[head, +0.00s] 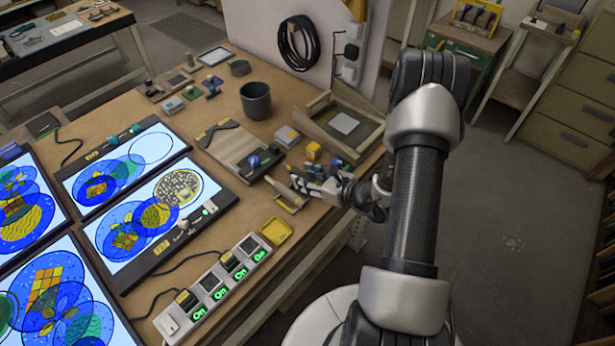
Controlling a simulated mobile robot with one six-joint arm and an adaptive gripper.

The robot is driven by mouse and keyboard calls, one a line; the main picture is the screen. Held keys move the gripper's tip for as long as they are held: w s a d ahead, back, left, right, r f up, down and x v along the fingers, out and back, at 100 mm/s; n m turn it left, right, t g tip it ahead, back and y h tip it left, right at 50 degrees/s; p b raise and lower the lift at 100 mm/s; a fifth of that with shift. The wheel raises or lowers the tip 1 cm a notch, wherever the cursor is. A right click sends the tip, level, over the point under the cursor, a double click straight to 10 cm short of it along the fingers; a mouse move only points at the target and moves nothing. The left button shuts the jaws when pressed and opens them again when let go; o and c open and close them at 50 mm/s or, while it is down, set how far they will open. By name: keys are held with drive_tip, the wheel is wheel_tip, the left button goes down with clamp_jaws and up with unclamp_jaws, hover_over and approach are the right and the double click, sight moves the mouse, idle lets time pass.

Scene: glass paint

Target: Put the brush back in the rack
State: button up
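My gripper (308,186) is at the right edge of the wooden table, low over its front right part, fingers pointing left. A thin tan stick (279,187), probably the brush, lies at or just left of the fingertips, slanting down to the right. I cannot tell whether the fingers are shut on it or only beside it. A small tan holder (291,203), possibly the rack, sits just below the fingers in the picture. Its slots are too small to make out, and my gripper and arm hide part of that area.
Lit panels with blue and yellow glass discs (155,210) cover the left. A dark cup (256,100), a wooden board (240,150) and a wooden frame (340,125) stand behind.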

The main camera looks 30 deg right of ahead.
drive_tip(key=v, duration=1.2)
drive_tip(key=s+a+r+n+g+y, duration=0.2)
drive_tip(key=a+r+n+g, duration=0.2)
drive_tip(key=a+r+n, duration=0.5)
drive_tip(key=s+a+r+n+g+y, duration=0.3)
drive_tip(key=a+r+n+g, duration=0.2)
drive_tip(key=a+n, duration=0.4)
drive_tip(key=s+r+n+t+h, duration=0.1)
drive_tip(key=s+r+n+h, duration=0.8)
drive_tip(key=n, duration=0.5)
drive_tip(key=shift+s+r+h, duration=0.3)
drive_tip(key=shift+s+r, duration=0.15)
drive_tip(key=shift+s, duration=0.2)
